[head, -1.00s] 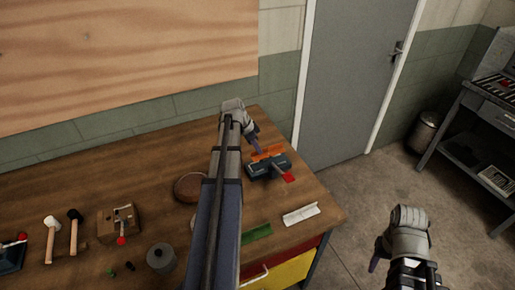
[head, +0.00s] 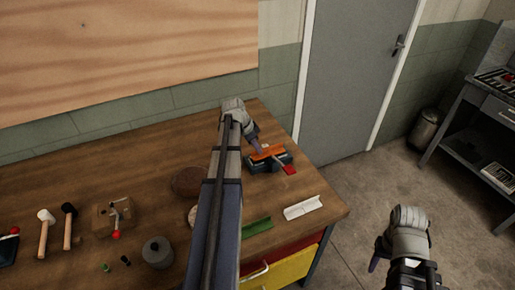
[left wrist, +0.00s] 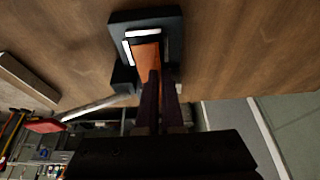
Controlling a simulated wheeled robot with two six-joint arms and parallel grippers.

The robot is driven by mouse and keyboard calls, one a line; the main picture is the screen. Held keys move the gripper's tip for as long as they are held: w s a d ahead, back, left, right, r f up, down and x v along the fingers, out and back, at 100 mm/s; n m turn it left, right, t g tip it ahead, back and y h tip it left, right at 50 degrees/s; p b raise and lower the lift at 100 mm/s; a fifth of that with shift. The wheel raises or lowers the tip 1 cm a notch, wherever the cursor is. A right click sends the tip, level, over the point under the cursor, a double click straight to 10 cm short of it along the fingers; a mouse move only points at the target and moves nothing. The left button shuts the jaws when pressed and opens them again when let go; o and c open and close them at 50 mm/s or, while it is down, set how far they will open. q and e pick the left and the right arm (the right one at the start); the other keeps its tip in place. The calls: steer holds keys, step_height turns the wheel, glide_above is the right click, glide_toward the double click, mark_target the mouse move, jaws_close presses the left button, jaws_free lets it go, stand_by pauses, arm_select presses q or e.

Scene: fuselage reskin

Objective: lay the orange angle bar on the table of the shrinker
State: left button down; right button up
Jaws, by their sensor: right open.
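The orange angle bar (head: 268,152) is at the top of the shrinker (head: 283,161), a dark blue-grey tool with a red-ended lever, near the right end of the workbench. In the left wrist view the bar (left wrist: 147,52) is over the shrinker's dark body (left wrist: 176,22), between two white strips. My left gripper (head: 259,148) reaches the bar from behind-left, and its fingers (left wrist: 160,85) are closed on the bar's near end. I cannot tell whether the bar touches the shrinker's table. My right gripper (head: 374,265) is open and empty, off the bench to the right.
A green angle piece (head: 257,227) and a pale one (head: 303,207) lie near the bench's front edge. A brown round pad (head: 187,181), mallets (head: 45,232) and a wooden block (head: 113,216) lie to the left. Open floor lies right of the bench.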

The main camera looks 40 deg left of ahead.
arm_select(q)
steer(key=shift+f+b, duration=0.7)
steer(key=c, duration=1.5)
jaws_free()
steer(key=o, duration=0.5)
steer(key=shift+r, duration=0.15)
steer(key=p+v, duration=0.7)
steer(key=shift+s+r, duration=0.1)
steer(key=shift+r, duration=0.15)
